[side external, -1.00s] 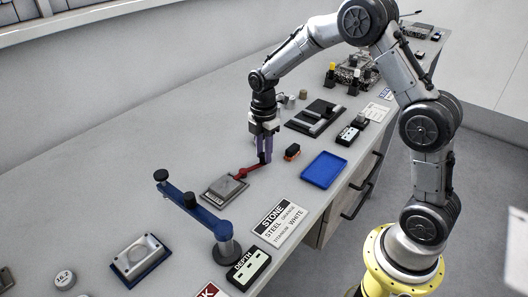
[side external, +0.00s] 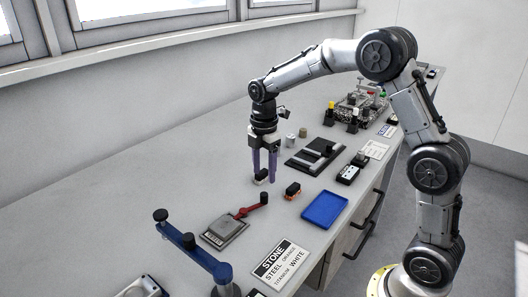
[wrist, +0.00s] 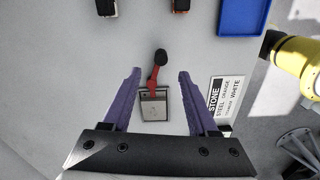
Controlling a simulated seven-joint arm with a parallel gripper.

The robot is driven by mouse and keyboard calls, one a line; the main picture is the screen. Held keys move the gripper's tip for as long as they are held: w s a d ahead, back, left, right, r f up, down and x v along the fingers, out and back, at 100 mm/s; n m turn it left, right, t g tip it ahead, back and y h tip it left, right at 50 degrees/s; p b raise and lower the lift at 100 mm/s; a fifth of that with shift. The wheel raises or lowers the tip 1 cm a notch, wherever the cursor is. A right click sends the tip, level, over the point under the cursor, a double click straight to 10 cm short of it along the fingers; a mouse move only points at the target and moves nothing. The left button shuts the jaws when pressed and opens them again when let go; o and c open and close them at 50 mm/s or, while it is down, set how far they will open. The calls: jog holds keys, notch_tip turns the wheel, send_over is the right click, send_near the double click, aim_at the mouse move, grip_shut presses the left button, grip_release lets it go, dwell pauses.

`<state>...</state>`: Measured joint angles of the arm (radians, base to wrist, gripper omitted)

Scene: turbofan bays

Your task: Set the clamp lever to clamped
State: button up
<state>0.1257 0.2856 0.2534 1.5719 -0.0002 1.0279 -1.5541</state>
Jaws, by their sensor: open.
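The clamp lever (side external: 250,210) is a red arm with a black knob (side external: 264,197), mounted on a small grey plate (side external: 222,230) on the bench. The lever points away from the plate, toward the upper right in the side view. In the wrist view the red lever (wrist: 153,82) runs up from the plate (wrist: 154,108), its knob tilted slightly right. My gripper (side external: 263,180) is open and empty, with purple fingers, beyond the knob in the side view and apart from it. In the wrist view the lever appears between the fingers of my gripper (wrist: 160,72).
A black-topped block (side external: 262,176) shows by my fingertips in the side view. An orange-and-black block (side external: 292,190) and a blue tray (side external: 325,209) lie to the right. A blue arm fixture (side external: 190,242) and a STONE sign (side external: 280,264) are nearer the camera.

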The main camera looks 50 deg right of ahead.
notch_tip(320, 180, up, 6)
jog(key=shift+r, duration=0.15)
dwell(0.3)
jog(key=s+a+r+m+t, duration=0.2)
jog(key=s+a+r+t, duration=0.2)
jog(key=s+r, duration=0.8)
jog(key=s+f+m, duration=0.4)
jog(key=s+m, duration=0.3)
jog(key=s+a+f+m+t, duration=0.1)
jog(key=s+f+m, duration=0.3)
jog(key=s+m, duration=0.3)
jog(key=shift+s+a+f+t, duration=0.25)
jog(key=shift+s+f+t, duration=0.05)
jog(key=shift+s+f, duration=0.1)
